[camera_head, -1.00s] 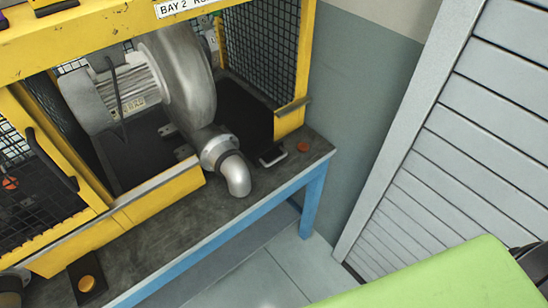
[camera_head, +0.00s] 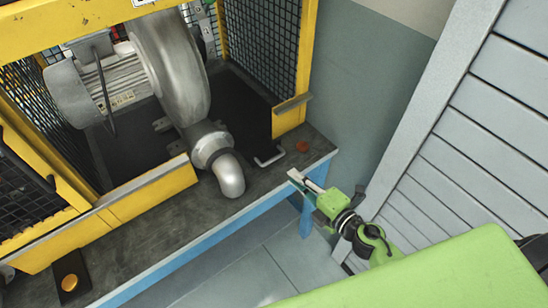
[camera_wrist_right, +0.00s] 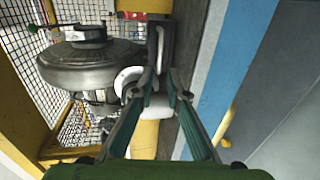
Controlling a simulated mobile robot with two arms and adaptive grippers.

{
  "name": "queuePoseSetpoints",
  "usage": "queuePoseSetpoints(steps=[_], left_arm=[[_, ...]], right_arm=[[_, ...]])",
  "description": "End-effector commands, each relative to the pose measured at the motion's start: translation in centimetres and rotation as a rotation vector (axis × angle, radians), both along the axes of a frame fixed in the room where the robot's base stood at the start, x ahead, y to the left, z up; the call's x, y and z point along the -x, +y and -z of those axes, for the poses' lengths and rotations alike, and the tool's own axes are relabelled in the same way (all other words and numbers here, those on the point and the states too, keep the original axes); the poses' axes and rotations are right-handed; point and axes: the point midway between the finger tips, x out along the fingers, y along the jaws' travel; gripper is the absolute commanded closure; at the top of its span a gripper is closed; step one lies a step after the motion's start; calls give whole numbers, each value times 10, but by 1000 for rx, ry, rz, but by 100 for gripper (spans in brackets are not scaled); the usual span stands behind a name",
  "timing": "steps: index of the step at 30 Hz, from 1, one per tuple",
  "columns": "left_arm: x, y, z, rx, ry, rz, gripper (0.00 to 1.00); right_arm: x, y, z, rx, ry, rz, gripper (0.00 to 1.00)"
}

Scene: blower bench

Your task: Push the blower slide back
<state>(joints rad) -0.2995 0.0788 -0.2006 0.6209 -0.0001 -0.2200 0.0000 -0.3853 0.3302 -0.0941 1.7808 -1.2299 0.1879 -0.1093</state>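The grey blower (camera_head: 170,75) stands inside a yellow caged frame, with its outlet elbow (camera_head: 229,176) pointing toward the bench front. It also shows in the right wrist view (camera_wrist_right: 90,68). A pale U-shaped handle (camera_head: 270,159) lies on a dark plate right of the elbow, at the front of the dark floor under the blower; I take it as part of the slide. My right gripper (camera_head: 302,183) is at the bench's front edge, right of the handle and apart from it. Its two fingers (camera_wrist_right: 159,75) are slightly apart with nothing held. My left gripper is not in view.
The yellow frame post (camera_head: 289,118) and mesh stand behind the handle. A red-orange button (camera_head: 302,147) is on the bench top (camera_head: 160,225) close by. An orange knob (camera_head: 69,283) sits at front left. A slatted grey panel (camera_head: 470,150) is at right.

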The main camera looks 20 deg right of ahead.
Motion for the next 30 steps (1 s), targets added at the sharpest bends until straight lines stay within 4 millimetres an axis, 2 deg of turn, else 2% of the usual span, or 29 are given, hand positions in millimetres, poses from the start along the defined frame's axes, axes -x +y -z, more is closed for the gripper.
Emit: queuePoseSetpoints(steps=[1,9,15,21,30], left_arm=[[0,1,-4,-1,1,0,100],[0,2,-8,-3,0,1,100],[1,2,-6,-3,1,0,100],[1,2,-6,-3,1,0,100],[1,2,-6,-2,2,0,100]], right_arm=[[-11,3,-1,-2,-3,2,86],[-61,22,10,-5,-2,2,86],[-90,32,19,-4,0,3,86],[-104,37,22,-3,1,2,86],[-105,38,22,-3,1,2,86]])
